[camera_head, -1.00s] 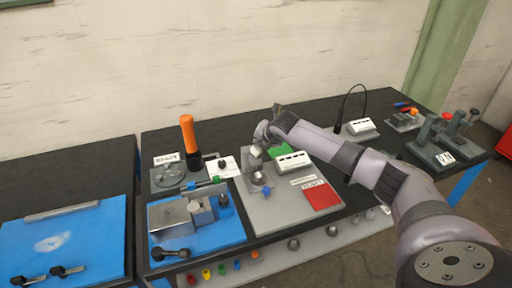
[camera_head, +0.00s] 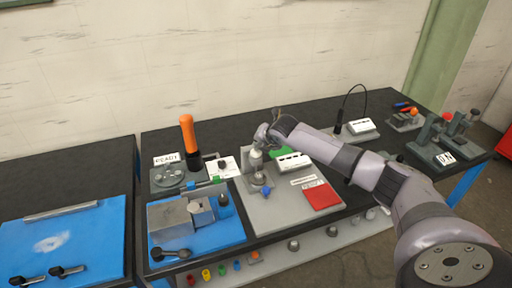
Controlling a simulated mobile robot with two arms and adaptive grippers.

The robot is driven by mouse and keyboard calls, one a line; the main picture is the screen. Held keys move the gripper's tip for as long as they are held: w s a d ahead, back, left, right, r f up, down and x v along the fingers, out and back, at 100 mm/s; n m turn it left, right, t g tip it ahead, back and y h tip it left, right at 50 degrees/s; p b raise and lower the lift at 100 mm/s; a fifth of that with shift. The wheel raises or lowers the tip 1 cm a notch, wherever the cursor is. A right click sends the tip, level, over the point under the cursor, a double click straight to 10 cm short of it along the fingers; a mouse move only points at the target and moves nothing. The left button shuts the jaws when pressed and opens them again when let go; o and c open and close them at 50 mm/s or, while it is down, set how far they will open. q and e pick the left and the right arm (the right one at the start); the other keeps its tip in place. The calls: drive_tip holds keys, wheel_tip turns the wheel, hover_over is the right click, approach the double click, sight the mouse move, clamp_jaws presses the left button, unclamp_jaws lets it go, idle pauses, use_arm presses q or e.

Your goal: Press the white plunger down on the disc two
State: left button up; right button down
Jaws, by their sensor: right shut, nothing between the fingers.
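My right gripper (camera_head: 260,141) comes in from the right over the grey test plate (camera_head: 276,213) and is shut with nothing in it. Its fingertips are at or just above the white plunger (camera_head: 256,158); at this size I cannot tell whether they touch. The plunger stands upright, low over a small round metal seat (camera_head: 259,180). The disc is too small or hidden there to make out. My left gripper is not in view.
A red pad (camera_head: 321,196), a green pad (camera_head: 281,151) and a white display box (camera_head: 293,162) are on the plate. A blue fixture (camera_head: 229,234) and an orange-handled tool (camera_head: 188,133) stand left.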

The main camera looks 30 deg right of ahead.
drive_tip(key=shift+f, duration=0.8)
idle(0.4)
drive_tip(key=shift+s+a+f+b, duration=0.15)
drive_tip(key=shift+s+f+b, duration=0.15)
drive_tip(key=shift+f+b, duration=0.25)
idle(0.5)
drive_tip(key=shift+w+r+p, duration=0.15)
drive_tip(key=shift+r+p, duration=0.45)
drive_tip(key=shift+p, duration=0.1)
drive_tip(key=shift+w+r+p, duration=0.15)
drive_tip(key=shift+r+p, duration=0.4)
drive_tip(key=shift+p, duration=0.15)
drive_tip(key=shift+w+r+p, duration=0.1)
drive_tip(key=shift+r+p, duration=1)
drive_tip(key=shift+r, duration=0.3)
wheel_tip(320, 180, up, 3)
drive_tip(key=p, duration=0.3)
wheel_tip(320, 180, up, 2)
drive_tip(key=shift+p, duration=0.6)
